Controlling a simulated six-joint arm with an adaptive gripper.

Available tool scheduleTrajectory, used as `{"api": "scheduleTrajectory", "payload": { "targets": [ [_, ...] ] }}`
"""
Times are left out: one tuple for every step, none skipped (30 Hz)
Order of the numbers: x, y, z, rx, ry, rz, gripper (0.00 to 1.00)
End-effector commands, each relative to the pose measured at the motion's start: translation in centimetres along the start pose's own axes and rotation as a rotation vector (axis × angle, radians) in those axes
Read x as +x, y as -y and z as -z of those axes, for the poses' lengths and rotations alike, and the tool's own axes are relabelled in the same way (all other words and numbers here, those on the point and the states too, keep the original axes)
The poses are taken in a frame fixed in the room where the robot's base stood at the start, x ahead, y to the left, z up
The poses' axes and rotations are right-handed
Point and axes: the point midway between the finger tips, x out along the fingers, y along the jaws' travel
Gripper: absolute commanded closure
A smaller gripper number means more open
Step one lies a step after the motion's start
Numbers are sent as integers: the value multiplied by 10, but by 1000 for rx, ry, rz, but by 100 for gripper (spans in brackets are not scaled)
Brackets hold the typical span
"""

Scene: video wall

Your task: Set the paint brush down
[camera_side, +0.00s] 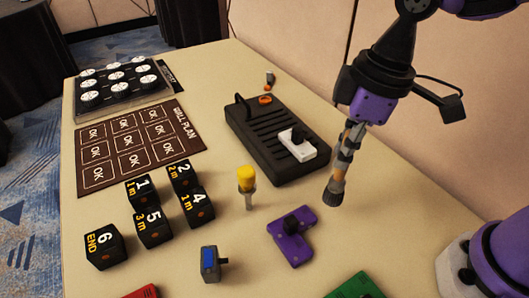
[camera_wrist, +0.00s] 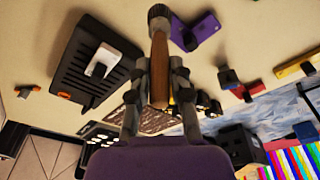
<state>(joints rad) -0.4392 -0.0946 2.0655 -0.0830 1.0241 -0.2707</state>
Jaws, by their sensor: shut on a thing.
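My gripper (camera_side: 346,150) points down over the right part of the table in the side view. It is shut on the paint brush (camera_side: 335,188), whose dark lower end hangs below the fingers, to the right of the purple block. In the wrist view the brush's brown handle (camera_wrist: 158,62) lies between the two fingers of my gripper (camera_wrist: 159,72), with a dark round end beyond them. The upper part of the brush is mostly hidden by the fingers in the side view. I cannot tell whether its lower end touches the table (camera_side: 215,255).
A purple block (camera_side: 287,248) with a black knob lies nearby. A black slotted box (camera_side: 268,150) with a white switch stands behind. A yellow-topped piece (camera_side: 247,178), numbered black cubes (camera_side: 103,247) and a brown plan board (camera_side: 118,155) are leftward. Table right of the purple block is clear.

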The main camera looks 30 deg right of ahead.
Motion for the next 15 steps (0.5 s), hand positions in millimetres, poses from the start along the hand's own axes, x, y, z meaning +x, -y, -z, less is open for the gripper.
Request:
{"api": "scheduleTrajectory", "payload": {
  "targets": [
    [3, -5, 0, 3, 2, 1, 100],
    [4, -7, 0, 1, 1, 1, 100],
    [7, -8, 0, 0, 1, 1, 100],
    [9, -9, 0, -1, 2, 2, 100],
    [13, -9, 0, -1, 3, 2, 100],
    [20, -9, -2, -1, 4, 3, 100],
    [25, -8, -3, -1, 5, 3, 100],
    [30, -8, -4, -1, 5, 3, 100],
    [36, -8, -4, -1, 5, 3, 100],
    [39, -8, -5, -1, 3, 3, 100],
    [42, -8, -5, -1, 4, 3, 100],
    [44, -8, -5, -1, 2, 2, 100],
    [45, -8, -5, -2, 1, 2, 100],
    [46, -8, -5, -2, 1, 2, 100],
    [45, -8, -5, -2, 0, 2, 100]
  ]
}}
